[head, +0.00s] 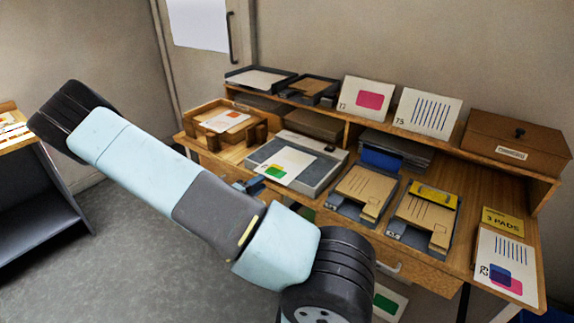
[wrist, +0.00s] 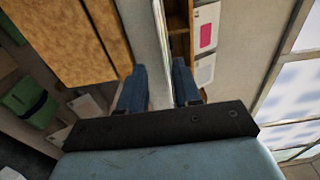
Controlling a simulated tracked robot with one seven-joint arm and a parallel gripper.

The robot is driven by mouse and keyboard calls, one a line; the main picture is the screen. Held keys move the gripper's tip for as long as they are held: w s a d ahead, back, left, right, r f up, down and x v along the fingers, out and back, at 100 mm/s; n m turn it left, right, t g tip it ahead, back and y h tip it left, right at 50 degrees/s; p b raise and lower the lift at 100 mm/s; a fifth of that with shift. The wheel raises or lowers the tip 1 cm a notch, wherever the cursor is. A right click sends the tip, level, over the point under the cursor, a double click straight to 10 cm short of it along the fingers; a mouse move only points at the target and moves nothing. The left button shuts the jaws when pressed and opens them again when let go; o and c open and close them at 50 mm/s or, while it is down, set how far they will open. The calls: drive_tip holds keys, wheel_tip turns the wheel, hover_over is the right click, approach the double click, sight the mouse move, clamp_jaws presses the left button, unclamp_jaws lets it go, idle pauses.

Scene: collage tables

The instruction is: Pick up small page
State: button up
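Several pages show in the head view. A paler page with an orange mark (head: 223,121) lies in a wooden holder at the left. I cannot tell which is the small page. My gripper (head: 252,186) is near the desk's front left edge, mostly hidden behind my arm. In the wrist view the blue fingers (wrist: 159,88) are apart. A pale strip shows between them, apparently background; I see no page clearly held.
The wooden desk (head: 470,262) carries two trays of brown envelopes (head: 366,186) and a patterned page (head: 506,262) at the right. Two cards (head: 367,98) stand on the raised shelf beside a brown box (head: 515,140). Open floor (head: 110,260) lies at the left.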

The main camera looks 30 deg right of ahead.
sight(269, 175)
drive_tip(key=shift+r+x, duration=0.1)
drive_tip(key=shift+x, duration=1.25)
drive_tip(key=shift+r+x, duration=0.15)
drive_tip(key=shift+x, duration=1.15)
clamp_jaws()
